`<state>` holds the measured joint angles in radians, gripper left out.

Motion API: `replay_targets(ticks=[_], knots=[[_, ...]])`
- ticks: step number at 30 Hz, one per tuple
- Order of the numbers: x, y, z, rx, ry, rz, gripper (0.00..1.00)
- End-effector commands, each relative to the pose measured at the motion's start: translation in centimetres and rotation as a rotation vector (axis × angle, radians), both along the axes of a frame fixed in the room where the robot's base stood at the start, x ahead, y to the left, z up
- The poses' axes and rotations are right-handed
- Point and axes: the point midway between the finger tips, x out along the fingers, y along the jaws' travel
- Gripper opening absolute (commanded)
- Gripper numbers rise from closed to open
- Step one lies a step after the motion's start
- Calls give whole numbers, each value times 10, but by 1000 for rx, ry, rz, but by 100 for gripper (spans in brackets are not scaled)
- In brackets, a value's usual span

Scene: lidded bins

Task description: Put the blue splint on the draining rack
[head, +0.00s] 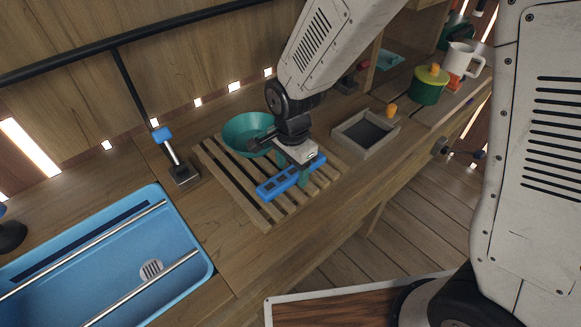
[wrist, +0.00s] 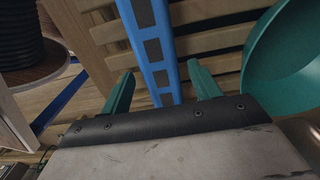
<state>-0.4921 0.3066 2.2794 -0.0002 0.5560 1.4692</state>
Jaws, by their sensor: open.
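The blue splint (head: 275,189) is a flat bar with square holes. In the head view it lies over the right-hand part of the wooden slatted draining rack (head: 232,183), and looks to be resting on the slats. In the wrist view the splint (wrist: 151,40) runs between my fingers, with the rack's slats (wrist: 215,40) beyond it. My gripper (head: 293,171) has teal fingers and is open, one finger on each side of the splint with gaps between. Part of the splint is hidden behind my gripper in the head view.
A teal bowl (head: 238,137) stands on the rack beside my gripper, and close to the right finger in the wrist view (wrist: 285,60). A blue sink (head: 175,262) is at left. A grey tray (head: 345,131), a green pot (head: 426,88) and a white mug (head: 459,60) stand to the right.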

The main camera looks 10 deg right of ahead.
Motion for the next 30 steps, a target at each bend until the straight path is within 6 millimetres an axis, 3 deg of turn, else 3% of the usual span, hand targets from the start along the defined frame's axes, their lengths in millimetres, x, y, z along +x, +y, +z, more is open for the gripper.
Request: replay_targets(ticks=[5,18,24,30], knots=[[1,1,19,3,-6,0,62],[1,1,106,3,-4,1,62],[0,1,121,1,-1,1,62],[0,-1,124,1,-2,4,62]])
